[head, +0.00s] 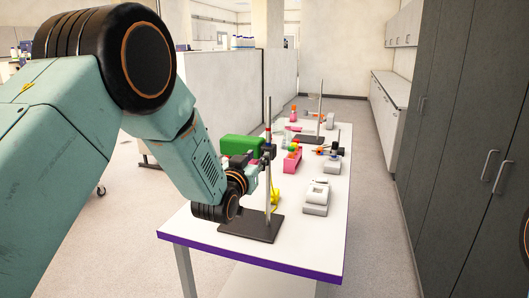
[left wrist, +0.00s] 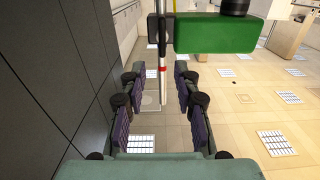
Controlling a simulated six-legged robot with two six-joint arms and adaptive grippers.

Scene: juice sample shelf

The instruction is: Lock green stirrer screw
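The green stirrer (head: 240,146) is a green block held at a metal stand rod (head: 268,115) above the near part of the table. In the left wrist view the green stirrer (left wrist: 215,35) is at the top, beside a dark clamp piece (left wrist: 165,35). I cannot clearly make out its screw. My left gripper (left wrist: 157,97) is open, its padded fingers apart. In that view a thin pale rod end with a red band (left wrist: 162,72) appears between the fingers, with no visible contact. In the head view my left gripper (head: 242,161) is just below the stirrer, partly hidden by my wrist.
The stand's dark base (head: 252,228) is on the white table (head: 305,240). A yellow item (head: 275,197), a white device (head: 316,197), a pink rack (head: 291,161) and a second stand (head: 320,105) are also there. Grey cabinets (head: 470,130) line the right.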

